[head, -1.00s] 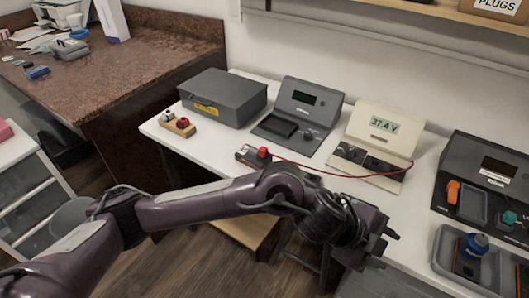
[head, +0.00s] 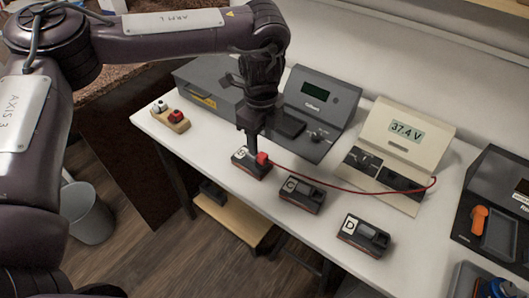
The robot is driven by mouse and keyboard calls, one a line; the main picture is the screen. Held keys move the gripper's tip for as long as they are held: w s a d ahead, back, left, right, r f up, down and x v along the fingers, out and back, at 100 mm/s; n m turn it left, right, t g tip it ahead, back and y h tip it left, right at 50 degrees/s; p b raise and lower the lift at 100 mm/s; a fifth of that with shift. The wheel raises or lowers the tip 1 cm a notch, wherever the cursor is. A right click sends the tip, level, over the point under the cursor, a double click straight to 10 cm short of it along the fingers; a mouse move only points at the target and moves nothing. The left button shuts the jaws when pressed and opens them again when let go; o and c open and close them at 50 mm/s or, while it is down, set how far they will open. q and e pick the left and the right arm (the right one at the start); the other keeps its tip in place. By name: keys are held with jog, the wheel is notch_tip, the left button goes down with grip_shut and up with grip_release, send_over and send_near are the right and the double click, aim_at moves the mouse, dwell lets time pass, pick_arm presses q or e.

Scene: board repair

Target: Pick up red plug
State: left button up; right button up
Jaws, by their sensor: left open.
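A red plug (head: 262,159) sits on the right end of a small dark block (head: 247,171) near the table's front edge. A thin red cable (head: 345,187) runs from it to the cream meter. My left gripper (head: 251,147) points straight down, open, just above and slightly left of this plug. Its fingers partly overlap the block, and I cannot tell whether they touch it. Another small red piece (head: 175,116) sits beside a white one on a wooden holder (head: 178,126) at the left. My right gripper is not in view.
Similar blocks marked C (head: 301,195) and D (head: 362,236) lie to the right on the white table (head: 205,150). Behind stand a grey case (head: 205,95), a grey device (head: 318,100) and the cream meter (head: 405,143) reading 37.4 V. A dark device (head: 500,190) is at the right.

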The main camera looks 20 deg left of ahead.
aim_at(262, 155)
pick_arm(q)
jog(key=shift+s+f, duration=0.15)
jog(key=shift+f, duration=0.4)
jog(key=f, duration=0.4)
jog(key=shift+w, duration=0.35)
jog(key=shift+s+f+p, duration=0.1)
jog(key=shift+f+p, duration=0.2)
jog(key=shift+f, duration=0.25)
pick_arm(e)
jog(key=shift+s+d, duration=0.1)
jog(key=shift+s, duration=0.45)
pick_arm(q)
grip_shut()
